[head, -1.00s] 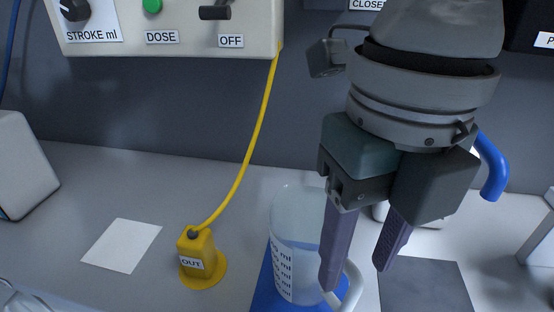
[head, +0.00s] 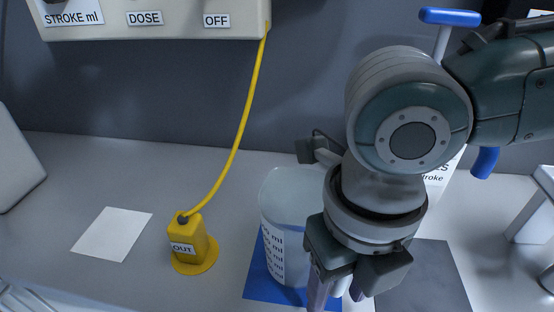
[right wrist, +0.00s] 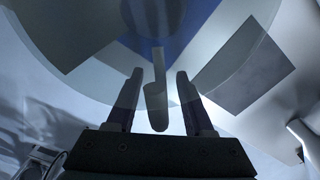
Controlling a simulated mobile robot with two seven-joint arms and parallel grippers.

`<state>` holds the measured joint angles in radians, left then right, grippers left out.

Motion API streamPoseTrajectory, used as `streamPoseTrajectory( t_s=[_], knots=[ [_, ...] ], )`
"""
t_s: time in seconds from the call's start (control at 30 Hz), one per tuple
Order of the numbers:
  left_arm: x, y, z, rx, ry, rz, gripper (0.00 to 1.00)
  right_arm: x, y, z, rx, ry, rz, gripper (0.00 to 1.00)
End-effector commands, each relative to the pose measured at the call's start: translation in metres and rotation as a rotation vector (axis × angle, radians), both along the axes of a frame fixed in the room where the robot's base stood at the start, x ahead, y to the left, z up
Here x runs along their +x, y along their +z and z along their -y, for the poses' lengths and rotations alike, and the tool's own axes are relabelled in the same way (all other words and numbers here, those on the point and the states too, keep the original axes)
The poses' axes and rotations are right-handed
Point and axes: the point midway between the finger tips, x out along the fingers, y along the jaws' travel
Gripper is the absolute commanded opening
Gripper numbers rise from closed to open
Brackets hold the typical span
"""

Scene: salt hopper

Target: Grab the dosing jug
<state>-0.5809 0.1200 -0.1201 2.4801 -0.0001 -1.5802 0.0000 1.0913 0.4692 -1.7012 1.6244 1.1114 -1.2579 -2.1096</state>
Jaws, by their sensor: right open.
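The dosing jug (head: 283,225) is a clear cylinder with ml marks. It stands upright on a blue mat (head: 262,285), right of the yellow OUT fitting. My right gripper (head: 335,290) is low at the jug's right side, pointing down, and hides the handle in the head view. In the right wrist view the jug's handle (right wrist: 157,105) lies between the two open fingers of my right gripper (right wrist: 159,85), with visible space on both sides. The clear jug body fills the area beyond. My left gripper is not in view.
The yellow OUT fitting (head: 189,243) with its cable stands left of the jug. A white card (head: 112,234) lies further left. A dark grey square (head: 430,275) lies right of the mat. The control box (head: 160,20) is above. A blue-handled part (head: 450,17) is at upper right.

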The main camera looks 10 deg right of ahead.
Motion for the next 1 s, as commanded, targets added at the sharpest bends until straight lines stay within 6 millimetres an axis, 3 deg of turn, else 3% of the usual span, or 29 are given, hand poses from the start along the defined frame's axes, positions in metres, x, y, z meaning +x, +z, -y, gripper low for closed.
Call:
streamPoseTrajectory(
  t_s=[0.07, 0.53, 1.0],
  knots=[
    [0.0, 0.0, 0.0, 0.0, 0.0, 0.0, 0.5, 0.0, 0.0003, 0.0, 0.0, 0.0, 0.0, 0.52],
    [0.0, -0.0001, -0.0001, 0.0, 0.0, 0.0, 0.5, 0.0002, 0.0007, 0.0001, 0.0, -0.001, 0.0, 0.0],
    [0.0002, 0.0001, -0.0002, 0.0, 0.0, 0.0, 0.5, 0.0003, 0.0007, 0.0, 0.0, -0.001, 0.0, 0.0]
  ],
)
